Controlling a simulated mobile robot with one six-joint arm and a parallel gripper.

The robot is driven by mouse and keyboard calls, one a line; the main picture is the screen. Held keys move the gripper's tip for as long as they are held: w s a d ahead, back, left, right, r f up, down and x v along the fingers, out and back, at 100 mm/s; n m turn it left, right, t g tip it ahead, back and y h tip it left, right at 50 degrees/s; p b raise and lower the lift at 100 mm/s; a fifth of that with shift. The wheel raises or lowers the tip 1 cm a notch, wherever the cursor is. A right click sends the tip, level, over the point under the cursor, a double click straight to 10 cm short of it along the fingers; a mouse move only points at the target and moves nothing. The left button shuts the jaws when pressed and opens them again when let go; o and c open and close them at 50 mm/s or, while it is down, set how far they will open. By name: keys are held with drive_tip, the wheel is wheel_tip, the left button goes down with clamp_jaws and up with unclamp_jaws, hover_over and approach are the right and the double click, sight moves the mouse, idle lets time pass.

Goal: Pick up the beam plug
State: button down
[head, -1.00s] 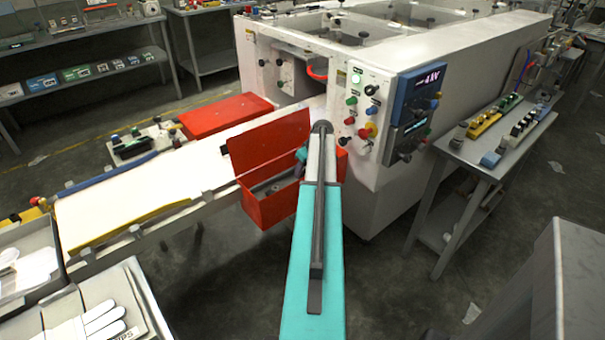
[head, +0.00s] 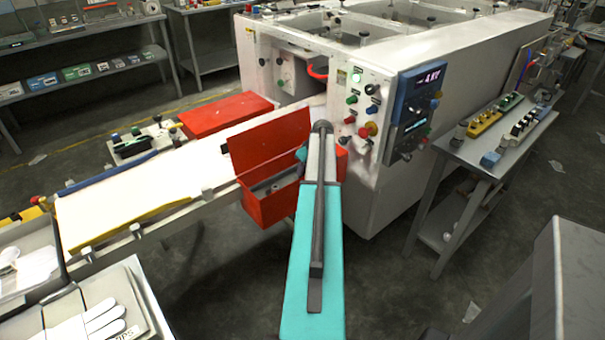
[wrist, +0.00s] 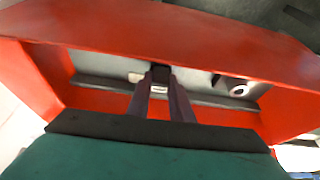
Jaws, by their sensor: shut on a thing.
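My gripper (wrist: 160,94) is inside the open red box in the wrist view, with its two fingers close together. It is shut on a small dark piece, which I take to be the beam plug (wrist: 160,74), at the fingertips. A pale patch shows beside and between the fingers, and I cannot tell whether it belongs to the plug. In the head view my arm hides the gripper and the plug; the red box (head: 272,208) shows left of the arm, its lid raised.
A pale ring-shaped part (wrist: 238,87) lies in the box, right of the fingers. The red front wall (wrist: 170,35) crosses the wrist view close by. A white machine (head: 375,190) with a control panel stands behind the box. A white conveyor bed (head: 130,195) is at left.

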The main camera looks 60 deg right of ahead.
drive_tip(key=shift+r, duration=0.1)
wheel_tip(320, 180, up, 10)
drive_tip(key=b, duration=0.1)
drive_tip(key=shift+b, duration=0.3)
idle(0.5)
idle(0.5)
